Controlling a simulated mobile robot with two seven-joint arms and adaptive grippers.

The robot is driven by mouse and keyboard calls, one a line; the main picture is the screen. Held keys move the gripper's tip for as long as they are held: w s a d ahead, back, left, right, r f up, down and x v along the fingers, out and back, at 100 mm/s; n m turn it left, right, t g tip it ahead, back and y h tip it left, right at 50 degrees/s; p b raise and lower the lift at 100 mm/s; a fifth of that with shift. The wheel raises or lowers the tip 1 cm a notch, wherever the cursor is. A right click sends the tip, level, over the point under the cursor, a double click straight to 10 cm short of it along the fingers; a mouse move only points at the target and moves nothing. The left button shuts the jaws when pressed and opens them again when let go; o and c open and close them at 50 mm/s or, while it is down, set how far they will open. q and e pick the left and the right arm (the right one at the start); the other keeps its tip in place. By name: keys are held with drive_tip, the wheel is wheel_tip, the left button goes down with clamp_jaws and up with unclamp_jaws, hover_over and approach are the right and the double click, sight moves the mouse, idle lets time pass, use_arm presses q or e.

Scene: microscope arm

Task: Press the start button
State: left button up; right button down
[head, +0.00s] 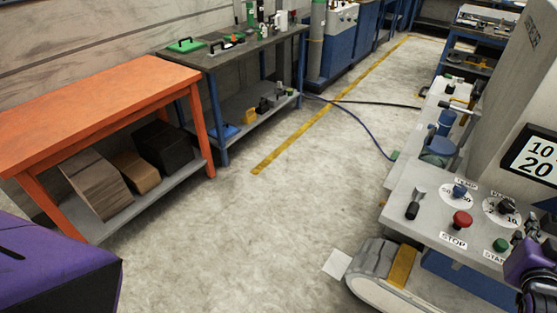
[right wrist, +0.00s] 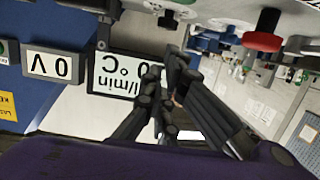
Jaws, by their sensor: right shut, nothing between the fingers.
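The green start button (head: 500,245) is on the grey sloped control panel (head: 425,205) at the right of the head view. Its label below is partly hidden by my right gripper (head: 530,243). My right gripper is just right of the green button, apart from it as far as I can tell, with its fingers shut and empty. In the right wrist view its dark fingers (right wrist: 163,72) point toward the panel, which appears upside down. My left gripper is out of view.
A red stop button (head: 462,219) sits left of the green one, and also shows in the right wrist view (right wrist: 262,38). Black and blue knobs (head: 460,191) are behind it. A display (head: 540,158) stands at right. An orange bench (head: 100,95) is at left, with open floor between.

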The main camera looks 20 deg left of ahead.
sight(501, 245)
drive_tip(key=f, duration=0.1)
drive_tip(key=w+f, duration=0.1)
drive_tip(key=f, duration=0.1)
drive_tip(key=shift+w+d+f, duration=0.1)
drive_tip(key=shift+d+f, duration=0.05)
drive_tip(key=shift+f, duration=0.05)
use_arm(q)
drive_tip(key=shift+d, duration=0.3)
use_arm(e)
drive_tip(key=shift+f, duration=0.5)
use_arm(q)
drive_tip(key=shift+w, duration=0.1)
